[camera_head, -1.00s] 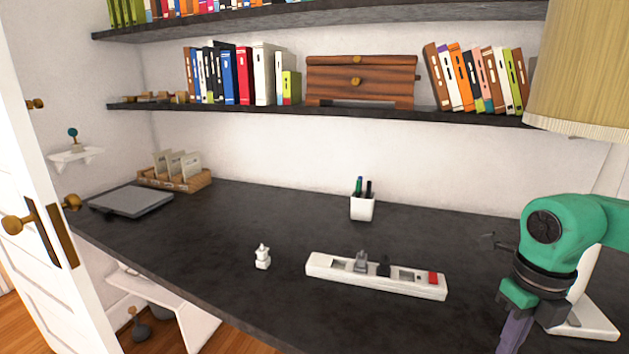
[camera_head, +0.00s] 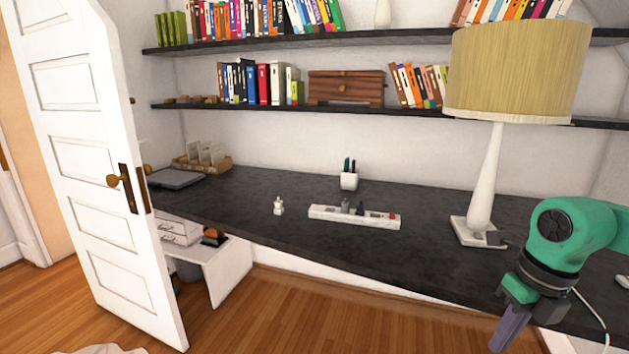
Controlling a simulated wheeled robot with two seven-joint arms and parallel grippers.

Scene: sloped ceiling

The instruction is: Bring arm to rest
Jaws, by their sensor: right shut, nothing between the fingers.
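My right arm comes in from the right edge, with a green and black wrist. My right gripper (camera_head: 508,328) points down at the lower right, in front of the desk's front edge. Its purple-grey fingers are together with nothing between them. My left gripper is out of view. The dark desk (camera_head: 260,225) runs along the wall behind my right arm.
A power strip (camera_head: 354,217), a small white plug (camera_head: 278,206) and a pen cup (camera_head: 349,181) stand on the desk. A tall lamp (camera_head: 484,190) stands near my right arm. An open white door (camera_head: 95,190) is at left. Wooden floor (camera_head: 300,310) is clear in front.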

